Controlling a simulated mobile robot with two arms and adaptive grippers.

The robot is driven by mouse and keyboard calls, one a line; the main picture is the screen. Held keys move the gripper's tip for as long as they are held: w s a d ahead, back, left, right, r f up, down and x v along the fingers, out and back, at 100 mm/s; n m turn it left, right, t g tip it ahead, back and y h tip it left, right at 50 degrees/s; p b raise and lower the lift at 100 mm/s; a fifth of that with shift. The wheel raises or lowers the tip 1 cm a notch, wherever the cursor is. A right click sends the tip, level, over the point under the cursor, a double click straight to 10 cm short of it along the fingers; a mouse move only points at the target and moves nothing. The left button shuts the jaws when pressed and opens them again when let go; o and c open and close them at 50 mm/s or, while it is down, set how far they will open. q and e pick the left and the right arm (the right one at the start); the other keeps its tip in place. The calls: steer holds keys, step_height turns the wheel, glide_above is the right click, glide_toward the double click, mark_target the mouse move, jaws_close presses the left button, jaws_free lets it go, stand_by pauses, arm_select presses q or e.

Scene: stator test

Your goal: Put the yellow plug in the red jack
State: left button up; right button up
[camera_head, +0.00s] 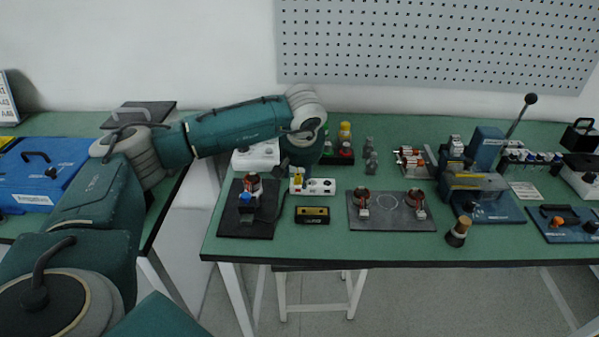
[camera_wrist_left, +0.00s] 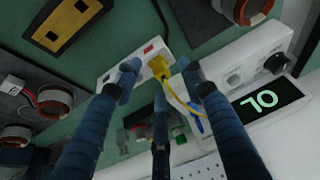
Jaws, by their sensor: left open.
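The yellow plug (camera_wrist_left: 158,67) stands at one end of a white jack strip (camera_wrist_left: 118,72), beside a small red square (camera_wrist_left: 148,49). A yellow cable (camera_wrist_left: 183,106) runs from it. I cannot tell whether the plug sits in a jack or only rests there. In the head view the plug (camera_head: 297,173) is at the left end of the strip (camera_head: 322,187). My left gripper (camera_wrist_left: 160,75) is open, its blue fingers spread around the plug without visibly closing on it. In the head view the gripper (camera_head: 296,164) is partly hidden by my arm. My right gripper is not seen.
A white meter with a green-digit display (camera_wrist_left: 265,101) stands close to the gripper. A black-and-yellow device (camera_head: 312,215) lies in front of the strip. A dark board with a coil (camera_head: 246,222) is to the left, a grey plate with two coils (camera_head: 390,217) to the right.

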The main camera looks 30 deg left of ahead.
arm_select(q)
steer(key=shift+r, duration=0.15)
steer(key=v, duration=1.1)
steer(key=shift+r, duration=0.35)
steer(key=shift+s+d, duration=0.1)
steer(key=shift+s, duration=0.05)
